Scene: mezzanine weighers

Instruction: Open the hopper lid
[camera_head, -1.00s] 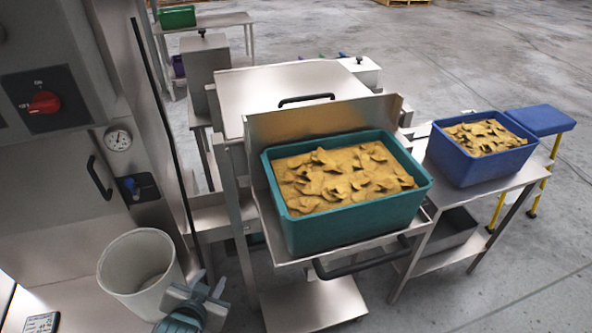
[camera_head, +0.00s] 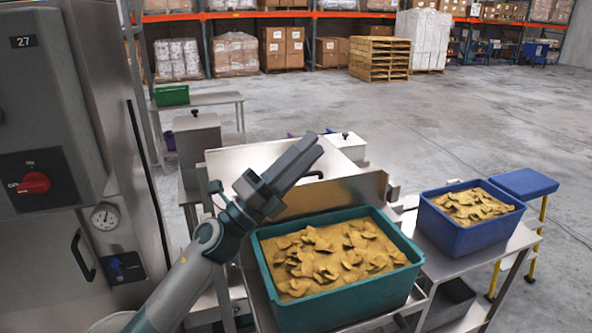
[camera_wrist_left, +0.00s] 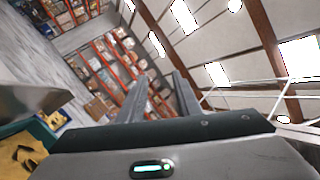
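The hopper lid (camera_head: 336,163) is a flat steel panel lying closed behind the upright steel plate and the teal crate in the head view. Its black handle (camera_head: 313,175) is near the front edge and is partly hidden by my left gripper. My left gripper (camera_head: 314,145) is raised in front of the lid in the picture, with its fingers pointing up and to the right. In the left wrist view the two fingers (camera_wrist_left: 158,80) stand apart with nothing between them, so it is open. Whether it touches the lid cannot be told. My right gripper is not in view.
A teal crate (camera_head: 262,282) of yellow-brown chips stands in front of the hopper. A blue crate (camera_head: 470,235) of chips stands on a steel table to the right. A grey cabinet with a red switch (camera_head: 34,183) is at the left. Open floor lies behind.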

